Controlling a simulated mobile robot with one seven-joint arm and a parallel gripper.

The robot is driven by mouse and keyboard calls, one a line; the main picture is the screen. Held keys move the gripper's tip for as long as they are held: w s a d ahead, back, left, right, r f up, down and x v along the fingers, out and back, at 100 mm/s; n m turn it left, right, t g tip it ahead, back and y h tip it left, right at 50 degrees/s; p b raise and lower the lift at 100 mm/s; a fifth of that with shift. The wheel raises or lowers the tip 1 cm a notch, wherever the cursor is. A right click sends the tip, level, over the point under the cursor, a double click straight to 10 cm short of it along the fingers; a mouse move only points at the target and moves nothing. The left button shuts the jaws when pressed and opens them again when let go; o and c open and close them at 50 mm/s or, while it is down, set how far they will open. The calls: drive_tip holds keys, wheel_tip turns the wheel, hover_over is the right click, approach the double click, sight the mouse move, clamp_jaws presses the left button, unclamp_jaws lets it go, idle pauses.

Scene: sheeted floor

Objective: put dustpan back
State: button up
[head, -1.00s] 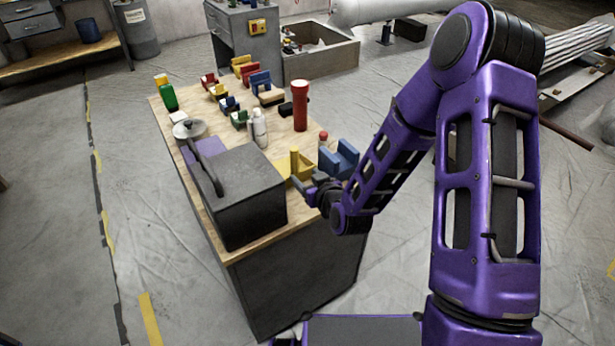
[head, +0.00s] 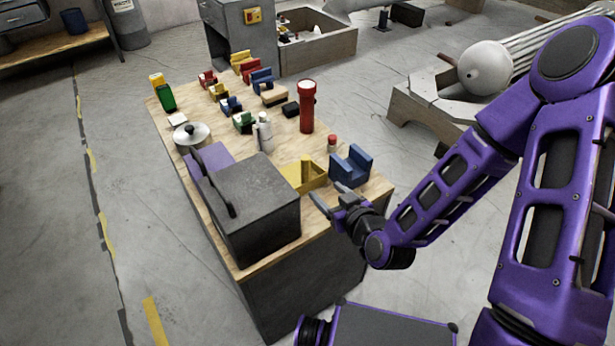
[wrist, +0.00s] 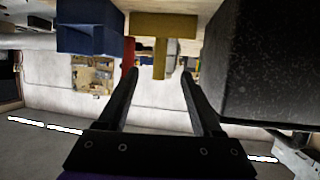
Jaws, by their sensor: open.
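A yellow thing with an upright handle (head: 303,175), which looks like the dustpan, stands on the near right part of the wooden table (head: 246,257). A dark grey box is to its left and a blue block-like thing to its right. In the wrist view, which looks upside down, the yellow handle (wrist: 161,57) shows between my fingertips in the picture, beyond them. My gripper (head: 326,196) is open and empty at the table's near right edge, just in front of the yellow thing. It also shows open in the wrist view (wrist: 160,73).
The large dark grey box (head: 255,205) stands close on the left. The blue thing (head: 351,166) is close on the right. Behind are a red flashlight (head: 307,108), a white bottle (head: 264,134), a lidded pot (head: 191,135) and several small coloured things.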

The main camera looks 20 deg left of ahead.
drive_tip(key=b+x, duration=0.1)
drive_tip(key=x, duration=1.5)
drive_tip(key=shift+w+a+b, duration=0.15)
drive_tip(key=shift+a+b, duration=0.05)
drive_tip(key=shift+b, duration=0.2)
clamp_jaws()
